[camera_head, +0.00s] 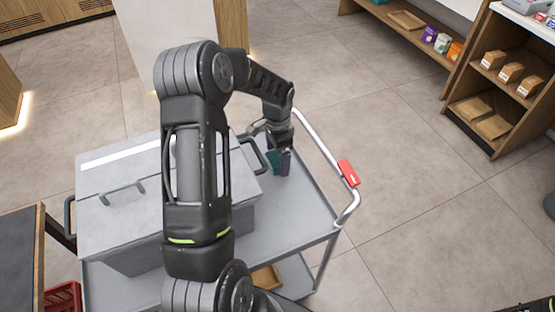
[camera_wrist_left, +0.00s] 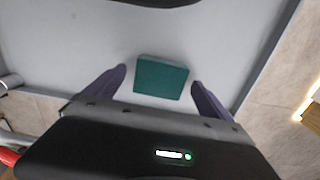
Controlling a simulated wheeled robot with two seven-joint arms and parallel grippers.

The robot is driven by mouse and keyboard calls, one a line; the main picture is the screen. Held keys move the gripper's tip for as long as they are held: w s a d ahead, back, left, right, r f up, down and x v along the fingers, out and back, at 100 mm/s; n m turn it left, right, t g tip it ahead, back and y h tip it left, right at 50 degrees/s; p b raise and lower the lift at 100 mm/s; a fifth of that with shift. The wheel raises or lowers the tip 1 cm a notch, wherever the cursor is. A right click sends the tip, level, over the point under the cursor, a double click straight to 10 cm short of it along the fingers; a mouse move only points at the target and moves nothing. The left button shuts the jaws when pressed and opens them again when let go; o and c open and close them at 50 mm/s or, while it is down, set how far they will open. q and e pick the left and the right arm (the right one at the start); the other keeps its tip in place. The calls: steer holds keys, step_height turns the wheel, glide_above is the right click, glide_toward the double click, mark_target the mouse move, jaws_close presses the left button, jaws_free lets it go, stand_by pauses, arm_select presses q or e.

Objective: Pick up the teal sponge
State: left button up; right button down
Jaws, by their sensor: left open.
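The teal sponge (camera_wrist_left: 161,78) is a small block on the grey top of the cart. In the left wrist view it shows between and just beyond the two purple-grey fingers of my left gripper (camera_wrist_left: 157,86), with a gap on each side. In the head view the teal sponge (camera_head: 273,160) is beside the fingertips and partly hidden by them. My left gripper (camera_head: 281,163) is open and points down over the cart top. My right gripper is not in view; only a small piece of a dark arm shows at the lower right corner of the head view.
A large grey lidded box (camera_head: 115,200) with black handles takes up the left of the cart (camera_head: 300,213). A rail with a red grip (camera_head: 348,173) runs along the cart's right end. Wooden shelves (camera_head: 500,75) stand at the upper right, with open floor between.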

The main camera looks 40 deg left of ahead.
mark_target(277, 159)
arm_select(q)
steer(key=shift+f, duration=0.4)
steer(key=c, duration=1.4)
steer(key=shift+r, duration=0.15)
step_height(277, 159, up, 10)
steer(key=b, duration=0.1)
stand_by(0.5)
